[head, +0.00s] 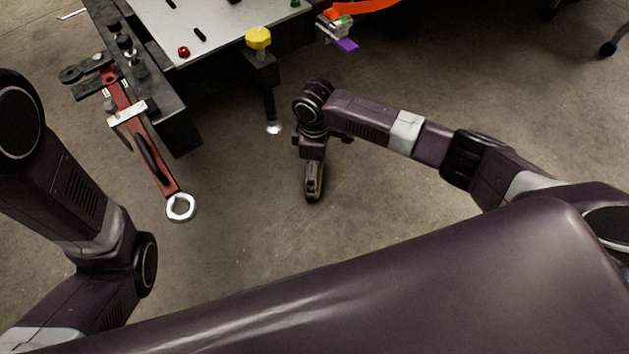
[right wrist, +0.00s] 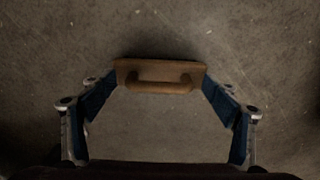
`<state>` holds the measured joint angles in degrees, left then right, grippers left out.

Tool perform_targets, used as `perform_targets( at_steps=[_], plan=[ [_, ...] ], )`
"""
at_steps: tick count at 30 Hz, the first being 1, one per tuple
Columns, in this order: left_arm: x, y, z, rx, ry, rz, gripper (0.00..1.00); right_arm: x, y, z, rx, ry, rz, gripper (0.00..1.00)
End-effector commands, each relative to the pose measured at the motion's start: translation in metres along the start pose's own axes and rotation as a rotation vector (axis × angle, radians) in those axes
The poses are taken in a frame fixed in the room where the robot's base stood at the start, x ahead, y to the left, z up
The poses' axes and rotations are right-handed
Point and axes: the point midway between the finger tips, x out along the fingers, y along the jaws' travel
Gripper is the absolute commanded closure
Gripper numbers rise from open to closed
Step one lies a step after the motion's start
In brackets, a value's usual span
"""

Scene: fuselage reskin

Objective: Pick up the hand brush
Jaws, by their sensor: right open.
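The hand brush (right wrist: 160,86) shows in the right wrist view as a brown wooden block with a bar handle, apparently lying on the concrete floor. My right gripper (right wrist: 162,80) is open, with one blue-padded finger at each end of the brush. The fingertips look close to the block's ends; I cannot tell whether they touch. In the head view my right gripper (head: 312,188) points down near the floor and hides most of the brush. My left arm is at the left edge, but its gripper is not in view.
A metal worktable (head: 215,35) stands at the top left, with a yellow knob (head: 258,38) at its corner. A red bar with a ring end (head: 181,208) sticks out from it. A purple-tipped device (head: 345,44) hangs nearby.

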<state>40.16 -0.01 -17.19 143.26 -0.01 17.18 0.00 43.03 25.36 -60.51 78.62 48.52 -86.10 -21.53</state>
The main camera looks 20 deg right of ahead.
Motion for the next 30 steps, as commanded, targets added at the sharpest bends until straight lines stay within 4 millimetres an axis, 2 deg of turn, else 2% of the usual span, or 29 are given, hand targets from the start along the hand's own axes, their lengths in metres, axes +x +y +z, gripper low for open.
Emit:
perform_targets(
  at_steps=[7, 18, 20, 30],
  plan=[
    [0.0003, 0.0001, 0.0000, 0.000, 0.000, 0.001, 0.74, -0.0005, 0.0004, 0.0001, 0.001, 0.000, 0.000, 0.21],
    [0.0002, 0.0003, -0.0001, 0.000, 0.001, 0.001, 0.74, -0.0003, 0.0004, 0.0002, 0.000, 0.000, 0.000, 0.62],
    [0.0003, 0.0003, -0.0001, 0.000, 0.001, 0.001, 0.74, -0.0006, 0.0005, 0.0000, 0.000, 0.001, 0.001, 0.67],
    [0.0037, -0.0005, 0.0013, 0.000, 0.000, 0.001, 0.74, -0.0051, 0.0005, 0.0000, 0.000, 0.001, 0.001, 0.67]
  ],
)
